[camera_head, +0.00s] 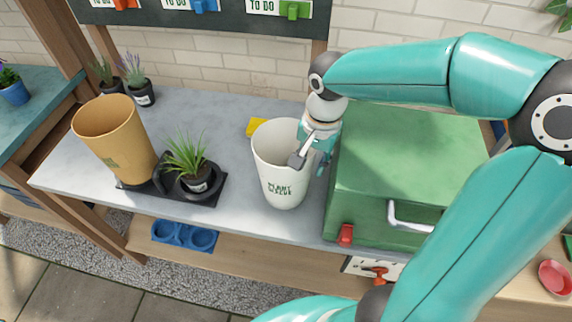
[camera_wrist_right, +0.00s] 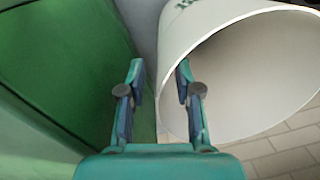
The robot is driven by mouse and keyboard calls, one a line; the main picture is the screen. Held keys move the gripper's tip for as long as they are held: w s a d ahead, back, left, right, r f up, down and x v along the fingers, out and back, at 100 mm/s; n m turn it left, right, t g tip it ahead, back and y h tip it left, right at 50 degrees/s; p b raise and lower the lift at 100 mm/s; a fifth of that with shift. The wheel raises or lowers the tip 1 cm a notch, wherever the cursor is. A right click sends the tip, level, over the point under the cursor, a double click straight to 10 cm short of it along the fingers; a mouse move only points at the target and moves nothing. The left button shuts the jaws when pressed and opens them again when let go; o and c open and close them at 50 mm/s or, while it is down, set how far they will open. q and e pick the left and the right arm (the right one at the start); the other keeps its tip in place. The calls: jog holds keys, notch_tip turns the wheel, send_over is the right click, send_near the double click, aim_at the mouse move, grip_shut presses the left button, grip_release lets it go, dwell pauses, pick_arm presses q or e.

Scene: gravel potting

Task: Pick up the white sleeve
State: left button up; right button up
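The white sleeve (camera_head: 280,178), a tall open pot cover with green lettering, stands upright on the grey bench beside a green box. My right gripper (camera_head: 311,163) is at its upper right rim, pointing down. One finger overlaps the mouth of the sleeve, and the other is outside, on the green box side. In the right wrist view, the fingers (camera_wrist_right: 160,80) are apart, with the sleeve's wall edge (camera_wrist_right: 166,45) between them, nearer the right finger. I cannot tell whether that finger touches the wall. My left gripper is not in view.
The green box (camera_head: 405,150) with a metal handle stands close on the right. A potted grass plant (camera_head: 187,170) on a black tray and a tan sleeve (camera_head: 115,140) stand to the left. A yellow object (camera_head: 256,127) lies behind the white sleeve. Bare bench shows at front left.

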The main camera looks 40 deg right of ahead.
jog(key=shift+f, duration=0.4)
grip_shut()
jog(key=shift+r, duration=0.2)
